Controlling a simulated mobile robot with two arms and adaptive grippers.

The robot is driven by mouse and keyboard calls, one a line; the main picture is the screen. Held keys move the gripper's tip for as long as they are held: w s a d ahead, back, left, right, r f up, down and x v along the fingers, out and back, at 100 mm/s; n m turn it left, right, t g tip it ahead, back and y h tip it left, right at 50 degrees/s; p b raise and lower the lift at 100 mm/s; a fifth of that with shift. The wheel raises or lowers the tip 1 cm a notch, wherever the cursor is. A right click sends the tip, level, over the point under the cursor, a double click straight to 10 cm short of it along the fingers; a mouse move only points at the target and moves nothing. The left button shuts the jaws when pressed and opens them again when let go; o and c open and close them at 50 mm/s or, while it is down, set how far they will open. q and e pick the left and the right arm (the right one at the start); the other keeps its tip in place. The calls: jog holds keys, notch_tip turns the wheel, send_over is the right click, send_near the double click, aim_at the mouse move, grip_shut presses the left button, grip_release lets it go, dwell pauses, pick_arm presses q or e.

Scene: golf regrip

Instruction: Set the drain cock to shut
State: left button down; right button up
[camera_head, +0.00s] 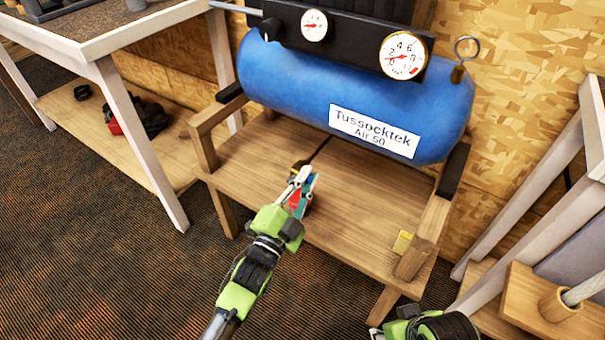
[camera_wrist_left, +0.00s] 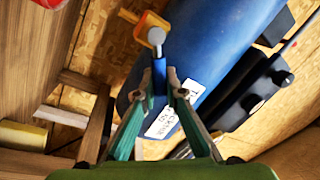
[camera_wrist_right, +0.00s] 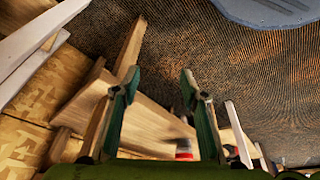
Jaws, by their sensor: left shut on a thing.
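The blue air tank (camera_head: 350,100) lies on a wooden stand. The drain cock (camera_wrist_left: 152,26), an orange-yellow body with a grey round pivot, shows in the left wrist view beside the tank. Its blue lever (camera_wrist_left: 160,76) runs from the pivot down between my left fingertips. My left gripper (camera_wrist_left: 160,82) is shut on this lever; in the head view the gripper (camera_head: 302,178) is below the tank and mostly hides the cock. I cannot tell whether the cock is open or shut. My right gripper (camera_wrist_right: 160,84) is open and empty, low at the right of the stand.
A black panel with gauges (camera_head: 403,56) tops the tank. A workbench (camera_head: 110,35) stands left, and a wooden rack (camera_head: 535,310) stands right.

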pick_arm(q)
jog(key=shift+s+d+f+m+h+b, duration=0.2)
jog(key=shift+f+m+h+b, duration=0.15)
jog(key=shift+f+m, duration=0.55)
jog(key=shift+s+d+f+m+g+h+b, duration=0.15)
jog(key=shift+f+m+h+b, duration=0.2)
jog(key=shift+m, duration=0.85)
jog(key=shift+w+f+m+g+h+b, duration=0.1)
jog(key=shift+f+m+g+h+b, duration=0.25)
jog(key=shift+m, duration=0.85)
jog(key=shift+s+d+f+m+h+b, duration=0.1)
jog(key=shift+f+m+b, duration=0.3)
jog(key=shift+m, duration=0.8)
pick_arm(e)
jog(key=shift+w+a+r+t+y, duration=0.2)
jog(key=shift+w+t, duration=0.25)
jog(key=shift+w, duration=0.35)
jog(key=shift+w+a+r+t, duration=0.15)
jog(key=shift+w+a+t, duration=0.2)
jog(key=shift+w, duration=0.45)
jog(key=shift+w+a+r+t+y, duration=0.15)
jog(key=shift+w+t, duration=0.35)
jog(key=shift+w, duration=0.3)
pick_arm(q)
jog(key=shift+r, duration=0.1)
jog(key=c, duration=2.1)
grip_release()
jog(key=shift+s, duration=0.1)
jog(key=v, duration=1.2)
